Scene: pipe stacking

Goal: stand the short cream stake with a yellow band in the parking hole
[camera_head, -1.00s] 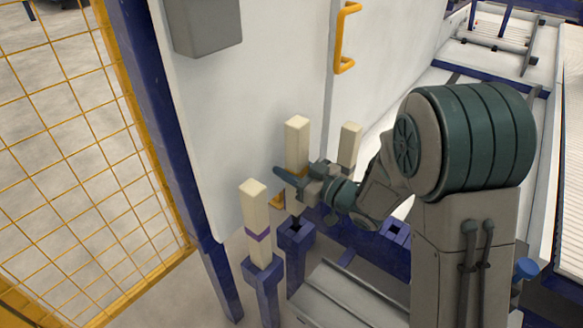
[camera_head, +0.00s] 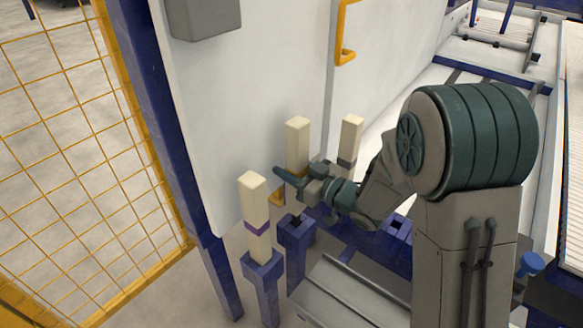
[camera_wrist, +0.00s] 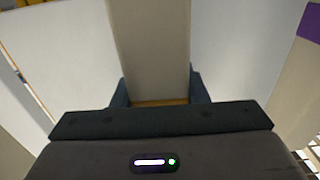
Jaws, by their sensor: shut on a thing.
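My gripper (camera_head: 287,178) is shut on the short cream stake (camera_head: 297,142), which stands about upright. In the wrist view the stake (camera_wrist: 150,50) runs between the fingers, with its yellow band (camera_wrist: 160,103) close to them. The stake's lower part is mostly hidden behind my gripper. A blue square socket (camera_head: 296,232) stands just below it. I cannot tell whether the stake's foot is above the socket's opening or inside it.
A cream stake with a purple band (camera_head: 254,200) stands in a blue socket (camera_head: 263,272) at the near left. A grey-banded stake (camera_head: 350,135) stands behind my gripper. A white panel (camera_head: 240,100) rises close behind.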

